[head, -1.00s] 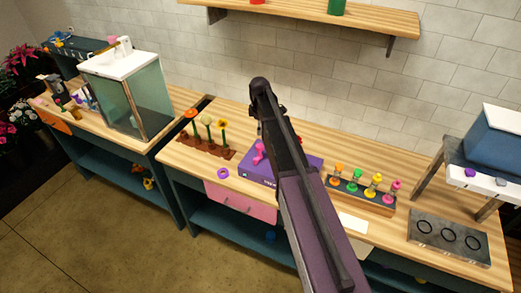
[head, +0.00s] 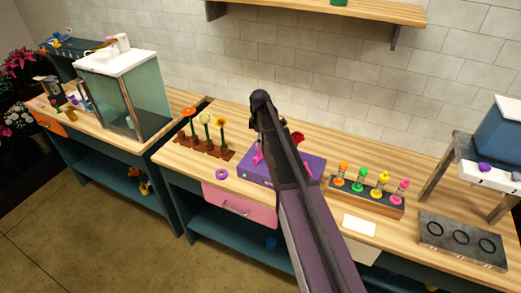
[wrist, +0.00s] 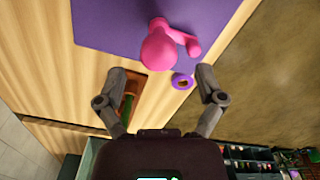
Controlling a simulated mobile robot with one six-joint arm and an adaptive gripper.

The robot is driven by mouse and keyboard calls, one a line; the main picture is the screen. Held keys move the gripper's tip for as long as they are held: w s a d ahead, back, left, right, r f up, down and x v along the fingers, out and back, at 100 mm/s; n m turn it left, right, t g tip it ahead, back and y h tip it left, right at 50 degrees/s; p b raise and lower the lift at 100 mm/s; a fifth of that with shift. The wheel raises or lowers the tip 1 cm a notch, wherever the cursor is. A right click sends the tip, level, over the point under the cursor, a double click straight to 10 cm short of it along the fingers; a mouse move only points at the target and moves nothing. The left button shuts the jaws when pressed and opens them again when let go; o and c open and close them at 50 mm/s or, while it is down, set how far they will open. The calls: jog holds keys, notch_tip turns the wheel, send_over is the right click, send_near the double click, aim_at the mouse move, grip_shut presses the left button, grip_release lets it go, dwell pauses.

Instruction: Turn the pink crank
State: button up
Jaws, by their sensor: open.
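The pink crank (wrist: 165,48) shows in the wrist view, with a rounded knob and a short arm, over a purple box (wrist: 105,22). My gripper (wrist: 161,75) is open and empty. Its two fingers are spread on either side below the crank in the picture, with the crank beyond the tips and apart from them. In the head view a bit of pink (head: 257,157) shows on the purple box (head: 258,178), at the left edge of my arm. My arm covers much of the box there, and my gripper is hidden.
A purple ring (head: 221,173) lies left of the box. Flowers in a soil bed (head: 205,150) stand behind it. A rack with colored pieces (head: 365,200) and a white card (head: 359,225) are to the right. A pink drawer (head: 238,204) is below the counter.

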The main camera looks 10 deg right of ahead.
jog(key=shift+f+b, duration=1.35)
jog(key=shift+f, duration=0.3)
jog(key=c, duration=1.2)
